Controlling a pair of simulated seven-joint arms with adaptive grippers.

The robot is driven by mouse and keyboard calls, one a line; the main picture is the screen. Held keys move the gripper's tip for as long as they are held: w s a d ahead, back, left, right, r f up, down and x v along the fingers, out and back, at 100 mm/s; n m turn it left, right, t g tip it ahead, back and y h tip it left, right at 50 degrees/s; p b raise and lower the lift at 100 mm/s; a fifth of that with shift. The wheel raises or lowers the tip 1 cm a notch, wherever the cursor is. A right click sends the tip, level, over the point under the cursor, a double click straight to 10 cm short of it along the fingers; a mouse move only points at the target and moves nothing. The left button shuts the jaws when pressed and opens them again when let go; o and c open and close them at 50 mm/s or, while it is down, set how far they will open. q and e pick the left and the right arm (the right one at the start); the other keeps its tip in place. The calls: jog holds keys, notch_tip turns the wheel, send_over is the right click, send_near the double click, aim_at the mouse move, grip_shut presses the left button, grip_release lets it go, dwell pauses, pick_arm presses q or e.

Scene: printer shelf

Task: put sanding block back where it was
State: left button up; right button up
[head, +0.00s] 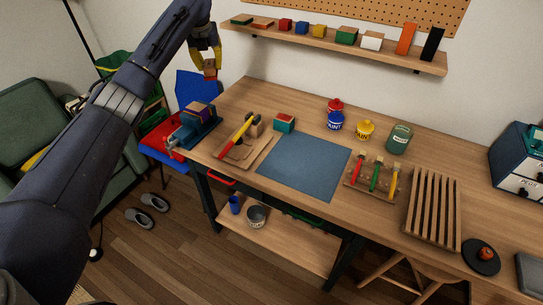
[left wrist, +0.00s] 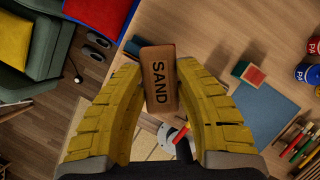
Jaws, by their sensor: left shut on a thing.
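The sanding block (left wrist: 159,80) is a tan wooden block marked SAND, with a reddish edge. My left gripper (head: 207,62) is shut on it, and both yellow fingers hold its sides in the left wrist view (left wrist: 158,100). In the head view the block (head: 210,72) is held in the air over the far left end of the workbench, above the blue chair. My right gripper is in neither view.
On the workbench (head: 320,229) are a blue vise (head: 196,128), a wooden tool board (head: 235,156), a teal and red block (head: 285,123), a bare blue mat (head: 305,165), paint tins and a slatted rack (head: 432,209). A wall shelf (head: 330,43) with coloured blocks is behind.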

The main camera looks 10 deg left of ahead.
pick_arm(q)
jog(key=s+d+r+m+h, duration=0.1)
jog(key=s+d+m, duration=0.1)
jog(key=d, duration=0.6)
jog(key=s+d+m, duration=0.2)
jog(key=s+d, duration=0.1)
jog(key=d, duration=0.4)
jog(key=s+d+f+m+h, duration=0.2)
jog(key=s+d+f+m, duration=0.15)
jog(key=s+d, duration=0.7)
jog(key=shift+n, duration=0.25)
jog(key=f, duration=2)
jog(key=shift+w+d+f, duration=0.1)
jog(key=shift+w+d, duration=0.1)
jog(key=shift+d, duration=0.15)
jog(key=shift+f, duration=0.15)
jog(key=o, duration=1.2)
jog(key=shift+c, duration=0.2)
